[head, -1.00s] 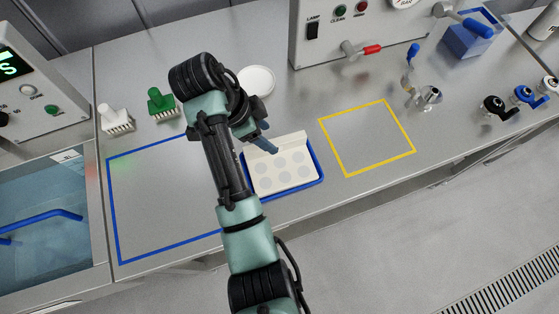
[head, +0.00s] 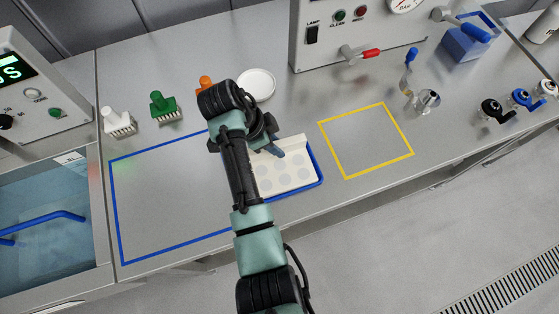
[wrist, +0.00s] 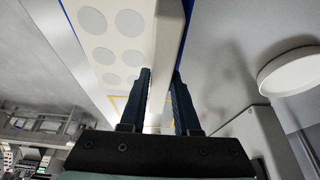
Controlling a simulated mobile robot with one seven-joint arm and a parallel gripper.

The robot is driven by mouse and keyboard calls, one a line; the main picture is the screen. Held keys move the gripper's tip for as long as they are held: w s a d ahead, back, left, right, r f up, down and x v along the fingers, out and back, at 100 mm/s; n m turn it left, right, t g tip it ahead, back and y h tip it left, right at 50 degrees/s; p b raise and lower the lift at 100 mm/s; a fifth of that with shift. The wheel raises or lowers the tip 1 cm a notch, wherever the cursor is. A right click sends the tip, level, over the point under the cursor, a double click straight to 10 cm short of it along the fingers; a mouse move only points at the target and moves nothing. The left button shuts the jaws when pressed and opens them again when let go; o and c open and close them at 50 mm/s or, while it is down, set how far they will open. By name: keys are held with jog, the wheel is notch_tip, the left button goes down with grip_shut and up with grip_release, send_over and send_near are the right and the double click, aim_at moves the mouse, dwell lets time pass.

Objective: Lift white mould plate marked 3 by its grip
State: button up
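My gripper (head: 277,150) is over the plate's back edge, partly hiding the plate's left part. In the wrist view my gripper (wrist: 161,75) has its fingers apart, one on each side of the strip; firm contact is not visible.
A white round dish (head: 256,84) stands behind the arm. White (head: 118,122), green (head: 164,107) and orange (head: 205,83) handled tools stand at the back left. A yellow outlined square (head: 366,140) on the right is empty. A blue outlined area (head: 116,205) on the left is clear.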

grip_shut()
dwell(1.0)
